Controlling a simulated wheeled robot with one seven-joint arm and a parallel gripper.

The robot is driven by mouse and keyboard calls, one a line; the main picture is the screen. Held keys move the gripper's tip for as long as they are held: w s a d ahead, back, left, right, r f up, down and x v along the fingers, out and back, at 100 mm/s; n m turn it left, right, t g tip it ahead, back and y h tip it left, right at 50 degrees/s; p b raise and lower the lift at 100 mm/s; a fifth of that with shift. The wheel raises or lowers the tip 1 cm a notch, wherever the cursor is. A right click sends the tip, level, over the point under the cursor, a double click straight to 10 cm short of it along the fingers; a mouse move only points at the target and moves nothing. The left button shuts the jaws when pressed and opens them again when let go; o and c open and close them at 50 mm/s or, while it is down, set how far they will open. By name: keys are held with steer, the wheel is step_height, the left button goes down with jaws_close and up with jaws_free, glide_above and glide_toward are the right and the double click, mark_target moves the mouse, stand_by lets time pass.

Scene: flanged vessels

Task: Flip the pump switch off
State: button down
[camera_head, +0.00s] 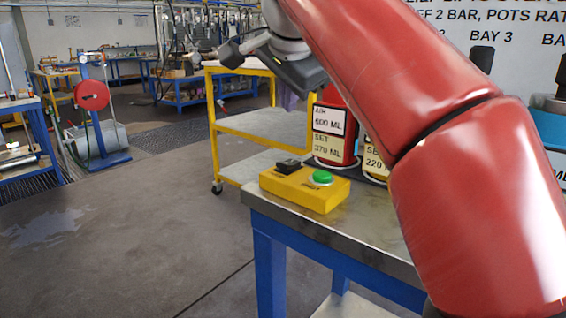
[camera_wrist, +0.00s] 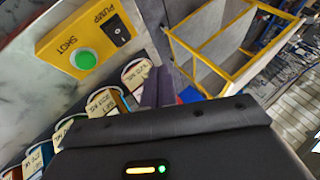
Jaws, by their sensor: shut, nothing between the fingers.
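The yellow control box (camera_head: 304,193) sits at the near left corner of the metal bench. It carries a black pump switch (camera_head: 288,166) and a green button (camera_head: 320,178). In the wrist view the box is at upper left, with the switch (camera_wrist: 118,31) beside the word PUMP and the button (camera_wrist: 83,60) beside SHOT. I cannot tell which way the switch is tipped. My gripper (camera_head: 289,98) is shut and empty, above and behind the box, apart from the switch. Its narrow fingers (camera_wrist: 158,90) also show in the wrist view, partly hidden by the dark gripper body.
A red pot (camera_head: 335,132) with volume labels stands right behind the box, and several labelled pots line up in the wrist view. My arm hides much of the bench (camera_head: 365,226). A yellow cart (camera_head: 262,122) stands behind.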

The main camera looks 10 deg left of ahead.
steer(key=b, duration=0.3)
glide_above(284, 164)
step_height(284, 164, down, 6)
steer(key=shift+w+d+r, duration=0.1)
steer(key=shift+d+r, duration=0.05)
steer(key=shift+r, duration=0.1)
steer(key=shift+f+b, duration=0.7)
steer(key=shift+f, duration=0.3)
steer(key=shift+s, duration=0.2)
stand_by(0.6)
steer(key=shift+f+b, duration=0.3)
steer(key=shift+f, duration=0.05)
steer(key=shift+s+f+b, duration=0.1)
steer(key=shift+f+b, duration=0.2)
steer(key=shift+f, duration=0.05)
stand_by(0.5)
steer(key=shift+r, duration=0.1)
steer(key=shift+r+p, duration=0.7)
steer(key=shift+p, duration=0.2)
